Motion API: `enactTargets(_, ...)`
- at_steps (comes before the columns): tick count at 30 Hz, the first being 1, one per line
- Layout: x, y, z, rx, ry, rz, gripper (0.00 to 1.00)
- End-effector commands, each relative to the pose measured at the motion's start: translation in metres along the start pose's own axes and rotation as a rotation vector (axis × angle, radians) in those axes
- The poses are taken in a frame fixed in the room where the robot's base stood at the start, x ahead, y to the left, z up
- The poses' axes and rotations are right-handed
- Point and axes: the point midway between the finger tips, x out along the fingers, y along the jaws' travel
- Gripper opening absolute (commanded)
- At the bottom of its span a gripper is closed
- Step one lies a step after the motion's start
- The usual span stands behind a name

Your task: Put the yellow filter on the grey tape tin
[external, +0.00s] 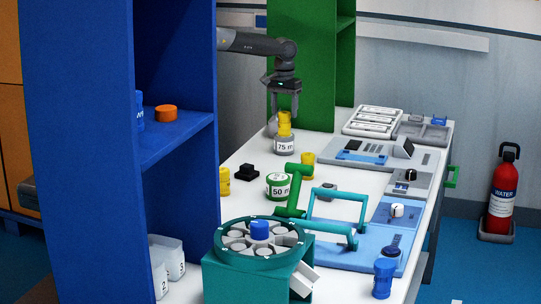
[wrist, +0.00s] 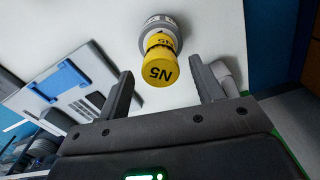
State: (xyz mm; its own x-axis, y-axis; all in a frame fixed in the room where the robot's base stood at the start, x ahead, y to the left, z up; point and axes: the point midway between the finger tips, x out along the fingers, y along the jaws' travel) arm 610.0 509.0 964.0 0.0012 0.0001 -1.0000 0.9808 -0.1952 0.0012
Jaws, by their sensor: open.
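The yellow filter (external: 284,119), marked N5, stands upright on top of the grey tape tin (external: 286,145), which is labelled 75 m. In the wrist view the filter (wrist: 160,68) shows its round top, with the tin (wrist: 163,22) partly hidden behind it. My gripper (external: 284,111) is above the filter, pointing down. In the wrist view my gripper's two fingers (wrist: 160,70) are spread, one on each side of the filter, with visible gaps. The filter appears free of the fingers and rests on the tin.
A green 50 m tin (external: 278,187), a black block (external: 246,172) and yellow pieces (external: 223,181) (external: 307,165) stand nearer. A teal carousel (external: 240,272) is in front. A blue shelf (external: 178,140) stands left, a green one (external: 310,80) behind.

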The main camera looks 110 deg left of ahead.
Motion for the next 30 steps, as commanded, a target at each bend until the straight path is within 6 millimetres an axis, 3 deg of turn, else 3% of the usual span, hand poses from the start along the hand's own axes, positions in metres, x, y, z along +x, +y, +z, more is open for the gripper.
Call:
enactTargets(3, -0.027, 0.001, -0.001, 0.0, 0.003, 0.002, 0.61)
enactTargets(10, -0.065, 0.0, -0.001, 0.0, 0.002, 0.001, 0.61)
enactTargets(23, -0.078, 0.001, 0.001, 0.003, 0.001, 0.0, 0.61)
enactTargets(26, -0.088, 0.005, 0.011, 0.024, 0.008, 0.007, 0.61)
enactTargets(30, -0.121, 0.018, 0.046, 0.101, 0.029, 0.03, 0.61)
